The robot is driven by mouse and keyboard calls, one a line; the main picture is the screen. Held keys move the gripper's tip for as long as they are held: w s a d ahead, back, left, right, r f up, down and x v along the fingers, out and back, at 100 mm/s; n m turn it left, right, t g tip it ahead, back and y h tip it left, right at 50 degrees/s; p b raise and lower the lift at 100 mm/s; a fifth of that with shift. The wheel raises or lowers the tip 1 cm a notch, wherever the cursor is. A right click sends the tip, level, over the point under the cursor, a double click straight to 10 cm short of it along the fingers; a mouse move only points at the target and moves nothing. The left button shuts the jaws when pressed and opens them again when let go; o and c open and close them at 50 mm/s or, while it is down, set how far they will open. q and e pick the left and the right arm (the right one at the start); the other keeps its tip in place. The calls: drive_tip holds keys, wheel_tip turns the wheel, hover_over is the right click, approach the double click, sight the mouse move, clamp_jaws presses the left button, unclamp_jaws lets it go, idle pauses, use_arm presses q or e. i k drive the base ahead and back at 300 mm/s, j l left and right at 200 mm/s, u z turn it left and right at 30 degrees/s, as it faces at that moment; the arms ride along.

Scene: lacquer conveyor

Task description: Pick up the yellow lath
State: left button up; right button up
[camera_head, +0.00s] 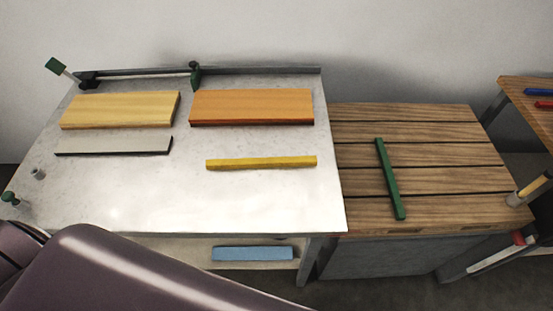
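The yellow lath (261,163) is a thin, straight bar. It lies flat and almost level across the right half of the pale worktop (225,205), below the orange board. Nothing touches it and it is fully visible. A purple-grey arm part of mine fills the lower left of the view, apart from the lath. Neither of my grippers shows in this view.
A light yellow board (120,110), an orange board (252,106) and a grey-white strip (113,146) lie on the worktop. A green lath (390,178) lies on the wooden slatted table (450,185). A blue bar (252,253) lies on a shelf below. The worktop's front middle is clear.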

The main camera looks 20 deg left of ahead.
sight(301, 161)
drive_tip(key=k+j+z, duration=0.25)
drive_tip(key=j, duration=0.25)
drive_tip(key=k+j+z, duration=0.25)
drive_tip(key=k+j, duration=0.15)
